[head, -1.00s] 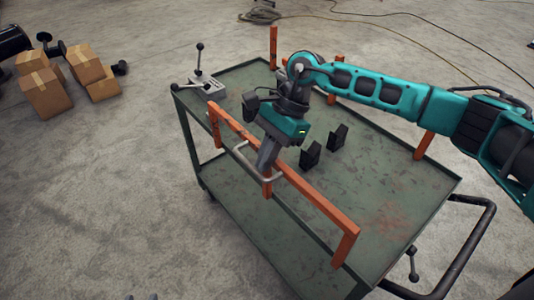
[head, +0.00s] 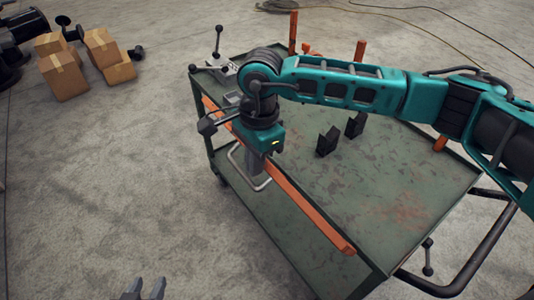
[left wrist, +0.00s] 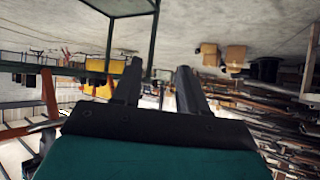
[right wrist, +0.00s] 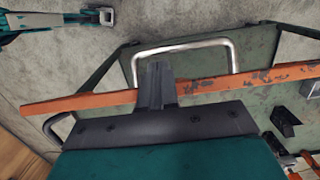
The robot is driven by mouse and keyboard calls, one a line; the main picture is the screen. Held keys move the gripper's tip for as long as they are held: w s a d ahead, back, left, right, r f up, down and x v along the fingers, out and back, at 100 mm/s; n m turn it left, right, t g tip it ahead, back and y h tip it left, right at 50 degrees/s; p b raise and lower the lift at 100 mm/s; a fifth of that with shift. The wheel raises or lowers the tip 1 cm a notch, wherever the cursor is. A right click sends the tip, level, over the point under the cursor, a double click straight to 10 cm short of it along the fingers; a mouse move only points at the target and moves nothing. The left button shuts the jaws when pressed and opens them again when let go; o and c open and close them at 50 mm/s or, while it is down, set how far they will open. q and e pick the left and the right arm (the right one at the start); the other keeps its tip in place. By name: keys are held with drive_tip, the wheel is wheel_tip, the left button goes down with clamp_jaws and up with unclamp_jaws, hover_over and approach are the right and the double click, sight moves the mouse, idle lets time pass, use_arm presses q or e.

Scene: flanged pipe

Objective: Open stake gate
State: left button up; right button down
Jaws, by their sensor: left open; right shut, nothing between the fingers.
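The stake gate's orange rail (head: 306,212) runs along the cart's near long edge, about level with the top; no gate posts show under it. Its bare metal U-shaped handle (head: 262,186) sits on the outer side, partly hidden by my right gripper (head: 257,178). In the right wrist view the rail (right wrist: 225,84) crosses behind the shut, empty fingers (right wrist: 157,75), and the handle (right wrist: 190,43) loops beyond them. I cannot tell whether the fingers touch the rail or handle. My left gripper (head: 145,288) is open and empty over the floor, away from the cart; its fingers (left wrist: 160,85) show apart.
The green cart top (head: 375,215) holds two black brackets (head: 327,142) and a grey lever fixture (head: 222,68). Orange posts (head: 360,50) stand at its far side. A black push handle (head: 450,265) is at the right end. Cardboard boxes (head: 64,76) lie at left; floor between is clear.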

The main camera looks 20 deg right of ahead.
sight(244, 178)
drive_tip(key=a+f+b, duration=0.1)
drive_tip(key=s+a+f+b, duration=0.1)
drive_tip(key=shift+a+f, duration=0.3)
drive_tip(key=shift+f, duration=0.05)
use_arm(q)
wheel_tip(244, 178, down, 7)
drive_tip(key=w+d+h+b, duration=0.1)
drive_tip(key=d+b, duration=0.1)
drive_tip(key=b, duration=0.6)
use_arm(e)
drive_tip(key=s+a+f, duration=0.1)
drive_tip(key=a+f, duration=0.3)
drive_tip(key=f, duration=0.3)
drive_tip(key=shift+s+a, duration=0.3)
drive_tip(key=shift+a, duration=0.05)
use_arm(q)
drive_tip(key=shift+w+d+f, duration=0.1)
use_arm(e)
drive_tip(key=shift+a, duration=0.1)
